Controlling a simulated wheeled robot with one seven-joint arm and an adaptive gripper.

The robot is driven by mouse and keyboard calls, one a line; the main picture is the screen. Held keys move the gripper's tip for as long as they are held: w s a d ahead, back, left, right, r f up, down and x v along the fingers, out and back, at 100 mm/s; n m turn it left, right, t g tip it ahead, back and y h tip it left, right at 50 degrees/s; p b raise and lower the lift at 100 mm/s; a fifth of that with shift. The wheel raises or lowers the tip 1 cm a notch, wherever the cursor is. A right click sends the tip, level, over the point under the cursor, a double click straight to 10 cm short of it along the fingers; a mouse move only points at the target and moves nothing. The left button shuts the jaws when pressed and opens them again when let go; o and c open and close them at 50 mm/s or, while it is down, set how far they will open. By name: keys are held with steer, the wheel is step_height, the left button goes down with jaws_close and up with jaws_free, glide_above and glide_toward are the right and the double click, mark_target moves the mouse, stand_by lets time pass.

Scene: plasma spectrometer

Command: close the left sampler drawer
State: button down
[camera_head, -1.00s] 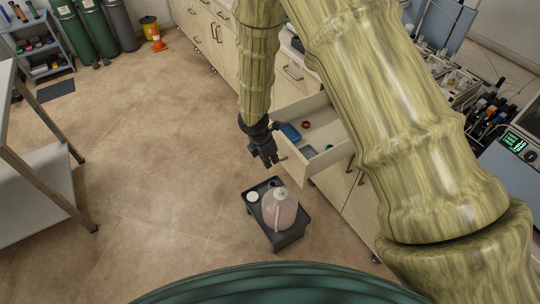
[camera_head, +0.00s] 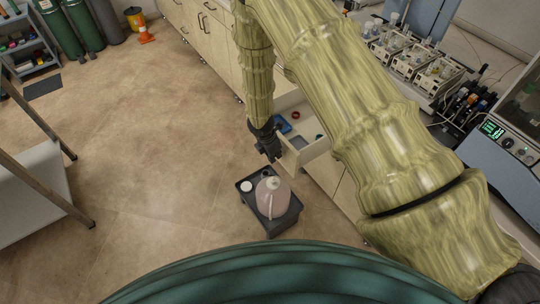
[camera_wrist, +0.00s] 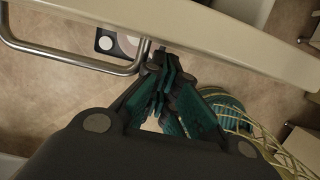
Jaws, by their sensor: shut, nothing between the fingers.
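A pale drawer (camera_head: 306,153) stands open from the wooden bench cabinet in the head view; I take it as the left sampler drawer. My arm hides part of it. My gripper (camera_head: 272,157) points down just outside the drawer's front. In the wrist view the drawer's front panel (camera_wrist: 225,38) crosses the top, with a metal bar handle (camera_wrist: 75,62) on its left part. My gripper (camera_wrist: 163,62) is shut and empty, its fingertips close to the panel and the handle's right end. Whether they touch is unclear.
A dark cart (camera_head: 284,222) with a pinkish jug (camera_head: 272,196) and a white lid stands on the floor just below my gripper. A blue item (camera_head: 283,125) and a red ring (camera_head: 295,115) lie in the drawer. Open floor (camera_head: 140,150) extends to the left.

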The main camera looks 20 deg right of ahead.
steer(key=shift+d, duration=0.15)
steer(key=w+d+b, duration=0.1)
steer(key=w+d, duration=0.2)
steer(key=d, duration=0.7)
steer(key=w+d, duration=0.4)
steer(key=d, duration=0.6)
steer(key=w+d+b, duration=0.1)
steer(key=w+d, duration=0.3)
steer(key=d, duration=0.5)
steer(key=shift+d+b, duration=0.3)
steer(key=shift+d, duration=0.1)
steer(key=shift+s+a, duration=0.1)
